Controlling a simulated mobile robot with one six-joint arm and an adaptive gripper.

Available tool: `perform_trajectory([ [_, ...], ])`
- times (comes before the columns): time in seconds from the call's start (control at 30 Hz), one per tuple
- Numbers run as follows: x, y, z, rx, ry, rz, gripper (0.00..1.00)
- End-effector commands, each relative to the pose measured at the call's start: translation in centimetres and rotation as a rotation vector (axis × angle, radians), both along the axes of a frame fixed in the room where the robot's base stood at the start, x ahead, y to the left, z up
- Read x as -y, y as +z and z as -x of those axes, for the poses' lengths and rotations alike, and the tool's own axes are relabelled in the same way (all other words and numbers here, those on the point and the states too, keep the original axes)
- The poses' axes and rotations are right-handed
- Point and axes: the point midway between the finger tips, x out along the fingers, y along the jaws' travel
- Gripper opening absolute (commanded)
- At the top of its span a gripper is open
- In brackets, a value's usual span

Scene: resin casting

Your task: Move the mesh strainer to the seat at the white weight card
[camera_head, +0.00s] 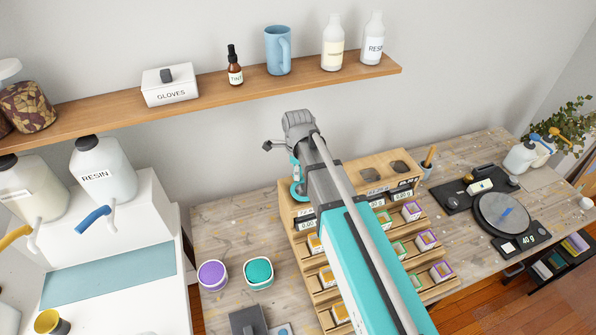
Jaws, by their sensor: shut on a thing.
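My gripper (296,168) points down from the grey wrist over the back left of the wooden rack (287,206). It is shut on a small teal piece (298,191), which seems to be part of the mesh strainer. My arm hides most of it, and I cannot tell whether it touches the rack. Two dark round seats show in the rack's back ledge, right of my arm.
A shelf (215,88) with bottles, a blue mug and a gloves box runs behind my wrist. Purple (212,275) and teal (258,273) tubs stand left of the rack. A black scale (503,212) reading 40 g is at right. The bench between rack and tubs is mostly clear.

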Motion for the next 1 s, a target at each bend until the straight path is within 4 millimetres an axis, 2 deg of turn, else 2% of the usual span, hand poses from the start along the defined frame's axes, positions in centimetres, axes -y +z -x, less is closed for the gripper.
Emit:
perform_trajectory([
  [0.03,0.01,-1.03,0.01,0.0,0.0,0.0,0.0],
  [0.07,0.01,-1.14,0.01,0.0,0.0,0.0,0.0],
  [0.57,0.0,-1.24,0.0,0.0,0.0,0.0,0.0],
  [0.6,0.0,-1.2,0.0,0.0,0.0,0.0,0.42],
  [0.7,0.0,-1.15,0.0,0.0,0.0,0.0,0.61],
  [0.8,0.0,-1.15,0.0,0.0,0.0,0.0,0.79],
  [1.0,0.0,-1.15,0.0,0.0,0.0,0.0,0.79],
])
